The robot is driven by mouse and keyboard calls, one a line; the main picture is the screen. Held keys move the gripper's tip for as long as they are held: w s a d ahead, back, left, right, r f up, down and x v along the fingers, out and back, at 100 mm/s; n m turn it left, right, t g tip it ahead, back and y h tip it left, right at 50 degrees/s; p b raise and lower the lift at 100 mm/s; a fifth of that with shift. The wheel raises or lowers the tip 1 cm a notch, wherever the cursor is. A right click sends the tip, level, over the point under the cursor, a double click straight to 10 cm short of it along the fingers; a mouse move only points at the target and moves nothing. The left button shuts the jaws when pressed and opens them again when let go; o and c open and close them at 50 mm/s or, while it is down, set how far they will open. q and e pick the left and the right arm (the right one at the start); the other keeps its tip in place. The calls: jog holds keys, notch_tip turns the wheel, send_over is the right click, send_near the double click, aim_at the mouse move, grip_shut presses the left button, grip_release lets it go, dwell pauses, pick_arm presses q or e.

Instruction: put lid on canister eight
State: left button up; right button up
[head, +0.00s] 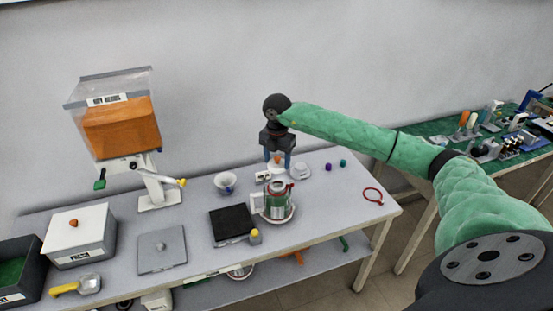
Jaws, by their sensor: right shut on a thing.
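My right gripper (277,157) points down over the back of the table, its blue fingers shut on a small pale piece with an orange top (277,160), which looks like a lid. The fingers hide part of it. Just in front of and below it stands a metal and green canister (278,198) with a red rim and a pale handle, on a white, red-edged plate (290,216). I cannot read a number on the canister. The held piece appears apart from the canister. My left gripper is not in view.
A black flat device (232,223) and a white funnel cup (225,181) stand left of the canister. A small white round item (301,171) sits behind it. A red ring (373,196) lies right. An orange-filled dispenser (122,128) and a white-lidded box (80,238) are farther left.

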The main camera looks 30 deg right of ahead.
jog(key=shift+w+d+f, duration=0.15)
jog(key=shift+d+f, duration=0.05)
jog(key=shift+f, duration=0.05)
jog(key=shift+a+f, duration=0.2)
jog(key=shift+a, duration=0.05)
jog(key=shift+s+f, duration=0.2)
jog(key=shift+f, duration=0.05)
jog(key=shift+w+d+f+b, duration=0.15)
jog(key=shift+f+b, duration=0.4)
jog(key=shift+f, duration=1.25)
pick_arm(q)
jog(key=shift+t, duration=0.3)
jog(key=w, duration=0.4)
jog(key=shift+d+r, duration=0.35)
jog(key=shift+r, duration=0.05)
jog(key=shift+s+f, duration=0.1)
pick_arm(e)
jog(key=shift+f, duration=0.1)
pick_arm(q)
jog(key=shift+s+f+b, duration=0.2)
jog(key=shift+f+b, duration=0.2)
jog(key=shift+b, duration=0.2)
pick_arm(e)
jog(key=shift+f, duration=0.3)
